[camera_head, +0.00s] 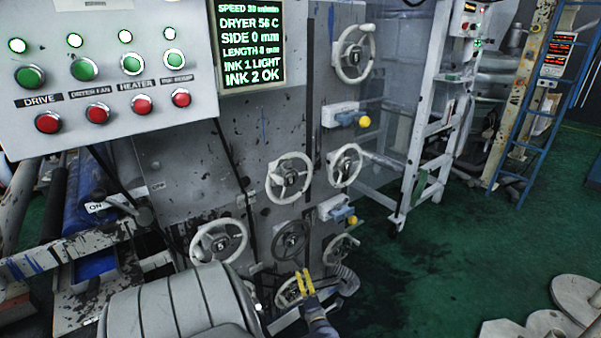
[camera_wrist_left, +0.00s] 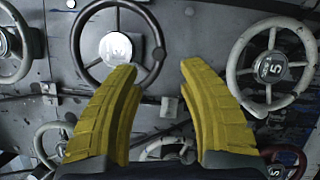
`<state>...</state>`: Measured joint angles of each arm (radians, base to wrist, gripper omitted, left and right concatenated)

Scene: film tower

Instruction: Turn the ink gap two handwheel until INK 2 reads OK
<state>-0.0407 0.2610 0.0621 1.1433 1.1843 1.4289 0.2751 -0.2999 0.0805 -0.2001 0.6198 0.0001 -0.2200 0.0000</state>
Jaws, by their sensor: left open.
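The display (camera_head: 251,45) in the head view reads INK 1 LIGHT and INK 2 OK. A dark-rimmed handwheel (camera_head: 291,241) is in the lower middle of the machine face. It also shows large in the left wrist view (camera_wrist_left: 115,48), where its hub number is hard to read, so I cannot be sure which wheel is ink gap two. My left gripper (camera_head: 304,280) is open and empty just below the dark wheel, apart from its rim. Its yellow fingers (camera_wrist_left: 157,68) show wide apart in the wrist view. My right gripper is not in view.
A white handwheel marked 5 (camera_head: 218,243) is left of the dark wheel. Other white wheels (camera_head: 289,178) (camera_head: 345,165) are above, and one (camera_head: 290,290) is behind my gripper. Yellow-knobbed levers (camera_head: 364,121) stick out at the right.

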